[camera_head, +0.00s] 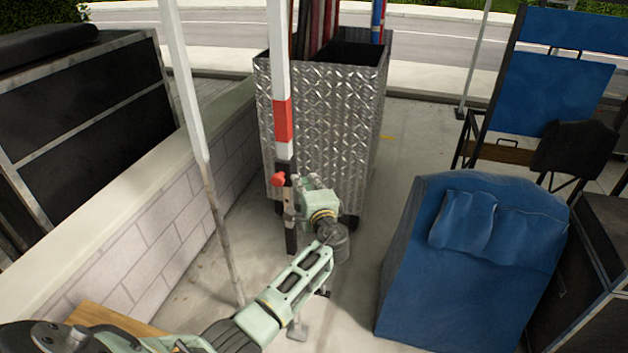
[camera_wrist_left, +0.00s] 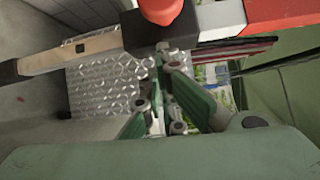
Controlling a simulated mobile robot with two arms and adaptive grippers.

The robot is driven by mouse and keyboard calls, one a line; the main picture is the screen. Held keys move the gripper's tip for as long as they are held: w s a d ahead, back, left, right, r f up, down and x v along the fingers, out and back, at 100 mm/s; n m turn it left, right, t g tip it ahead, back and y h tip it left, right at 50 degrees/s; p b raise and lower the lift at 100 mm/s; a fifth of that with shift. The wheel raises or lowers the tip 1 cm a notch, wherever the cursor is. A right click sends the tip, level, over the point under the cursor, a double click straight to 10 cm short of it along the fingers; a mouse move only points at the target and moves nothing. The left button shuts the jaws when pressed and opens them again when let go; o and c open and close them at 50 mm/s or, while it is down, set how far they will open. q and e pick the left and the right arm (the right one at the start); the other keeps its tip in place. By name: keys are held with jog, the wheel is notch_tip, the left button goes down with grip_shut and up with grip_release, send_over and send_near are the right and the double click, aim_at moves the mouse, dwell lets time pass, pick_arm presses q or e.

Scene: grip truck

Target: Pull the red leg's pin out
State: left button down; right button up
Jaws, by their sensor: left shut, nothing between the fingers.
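The red leg (camera_head: 283,120) is a white upright post with a red band, and it stands in front of the metal bin. Its pin (camera_head: 278,180) has a red knob that sticks out to the left of a dark collar, below the band. In the left wrist view the pin's red knob (camera_wrist_left: 160,8) is at the top edge, partly cut off, and the red band (camera_wrist_left: 285,12) is at the top right. My left gripper (camera_head: 303,183) is just right of the collar in the head view. Its fingers (camera_wrist_left: 170,70) are shut and empty, apart from the knob. My right gripper is not in view.
A diamond-plate metal bin (camera_head: 330,120) stands close behind the leg. A second white leg (camera_head: 190,90) and a low block wall (camera_head: 150,235) are on the left. A blue covered seat (camera_head: 450,270) is on the right. Bare concrete lies between the bin and seat.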

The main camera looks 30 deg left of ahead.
pick_arm(q)
jog(key=shift+s+a+r+p, duration=0.15)
jog(key=shift+s+a+p, duration=0.1)
jog(key=shift+s, duration=0.25)
jog(key=shift+s+a+r+p, duration=0.1)
jog(key=shift+s+a, duration=0.1)
jog(key=shift+s, duration=0.25)
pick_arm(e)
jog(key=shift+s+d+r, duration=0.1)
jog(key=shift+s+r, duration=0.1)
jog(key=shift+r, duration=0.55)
pick_arm(q)
jog(key=s, duration=0.2)
jog(key=s+d+p, duration=0.1)
jog(key=s, duration=0.2)
jog(key=shift+d, duration=0.15)
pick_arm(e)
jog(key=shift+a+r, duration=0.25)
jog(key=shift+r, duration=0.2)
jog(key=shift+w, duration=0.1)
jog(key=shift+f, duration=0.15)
